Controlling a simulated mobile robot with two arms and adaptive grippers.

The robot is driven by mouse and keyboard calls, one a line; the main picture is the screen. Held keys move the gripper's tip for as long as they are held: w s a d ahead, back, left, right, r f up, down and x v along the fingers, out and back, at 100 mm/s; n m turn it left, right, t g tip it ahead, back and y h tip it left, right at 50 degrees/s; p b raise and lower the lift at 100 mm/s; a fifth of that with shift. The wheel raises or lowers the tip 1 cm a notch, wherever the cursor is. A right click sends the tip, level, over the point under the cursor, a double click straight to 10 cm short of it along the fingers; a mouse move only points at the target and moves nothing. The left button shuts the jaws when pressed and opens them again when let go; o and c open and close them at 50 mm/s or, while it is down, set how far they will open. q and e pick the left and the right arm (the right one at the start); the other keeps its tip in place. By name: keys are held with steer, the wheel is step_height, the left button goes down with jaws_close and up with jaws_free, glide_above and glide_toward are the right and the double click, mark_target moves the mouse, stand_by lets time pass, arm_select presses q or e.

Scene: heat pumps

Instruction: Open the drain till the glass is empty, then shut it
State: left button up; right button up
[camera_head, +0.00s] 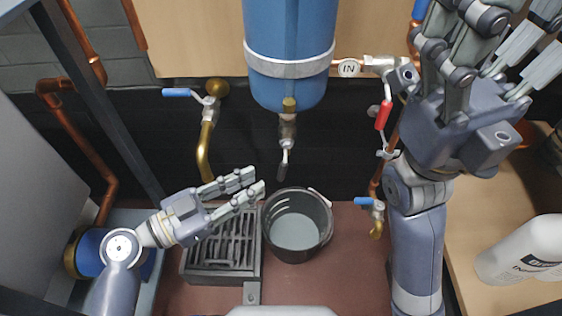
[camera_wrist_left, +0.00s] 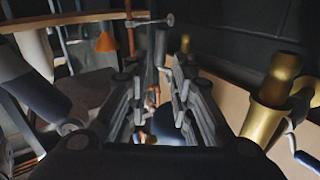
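A blue tank (camera_head: 290,40) with a white band hangs at the top middle of the head view. Under it is a drain valve (camera_head: 287,130) with a brass top and a grey lever pointing down. A black bucket (camera_head: 328,225) with a greyish inside stands below it. My left gripper (camera_head: 259,180) is open and empty, low and left of the drain lever, beside the bucket's upper left rim. In the left wrist view its fingers (camera_wrist_left: 160,100) are apart. My right gripper (camera_head: 470,45) is raised at the upper right, its fingers spread and empty. I cannot make out a glass.
A black grate (camera_head: 222,248) lies left of the bucket. A brass tap (camera_head: 207,125) with a blue lever is at the left; another small blue-handled tap (camera_head: 374,208) is at the right. A red-handled valve (camera_head: 383,115) is on the right pipework. A white bottle (camera_head: 522,250) lies at right.

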mark_target(280, 170)
arm_select(q)
steer(key=b+x, duration=0.1)
steer(key=x, duration=0.7)
steer(key=shift+w+d, duration=0.2)
steer(key=shift+d, duration=0.1)
jaws_close()
